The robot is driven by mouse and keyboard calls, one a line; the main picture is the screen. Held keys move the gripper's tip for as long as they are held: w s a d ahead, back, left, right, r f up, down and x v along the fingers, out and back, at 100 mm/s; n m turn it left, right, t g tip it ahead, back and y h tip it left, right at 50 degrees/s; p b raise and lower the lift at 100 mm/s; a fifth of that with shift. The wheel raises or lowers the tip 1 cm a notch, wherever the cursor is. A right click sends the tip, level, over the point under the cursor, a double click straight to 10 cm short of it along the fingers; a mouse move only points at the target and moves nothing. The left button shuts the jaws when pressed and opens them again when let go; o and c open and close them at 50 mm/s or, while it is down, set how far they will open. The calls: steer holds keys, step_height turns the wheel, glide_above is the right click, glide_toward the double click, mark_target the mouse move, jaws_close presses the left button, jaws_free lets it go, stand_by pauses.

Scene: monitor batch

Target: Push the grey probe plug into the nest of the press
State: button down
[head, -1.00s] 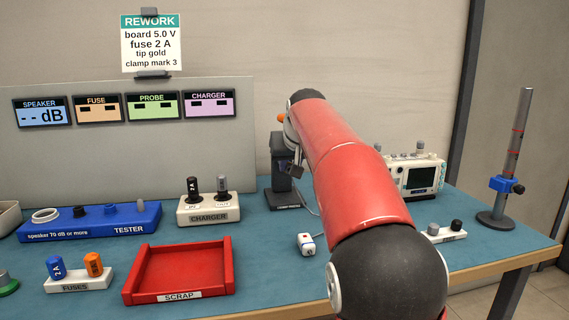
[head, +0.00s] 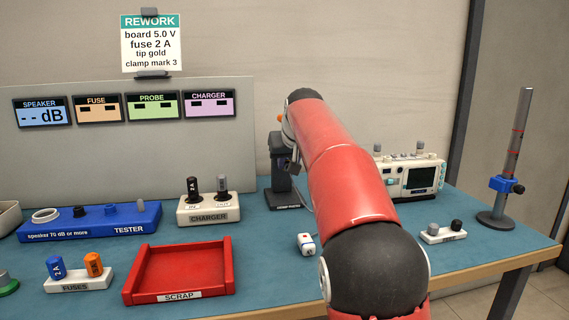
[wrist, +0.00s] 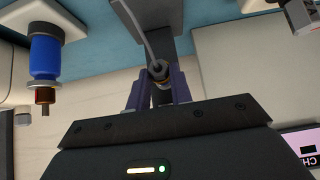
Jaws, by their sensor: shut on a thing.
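In the wrist view my gripper (wrist: 159,92) has its two purple-grey fingers closed on the grey probe plug (wrist: 158,70). The plug is dark grey with a gold-coloured ring, and a thin grey cable runs from it. The dark press (wrist: 150,14) stands just beyond the fingers. In the head view the press (head: 281,180) is a dark stand at the back of the table, partly behind my red arm.
A white charger block (head: 208,209) stands left of the press. A blue cylinder with a copper tip (wrist: 45,58) shows in the wrist view. A small white cube (head: 306,243) lies in front. The red scrap tray (head: 178,272) and blue tester (head: 90,222) are at left.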

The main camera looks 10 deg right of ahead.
steer(key=shift+w, duration=0.1)
stand_by(0.5)
steer(key=c, duration=1.2)
jaws_free()
steer(key=shift+o, duration=0.2)
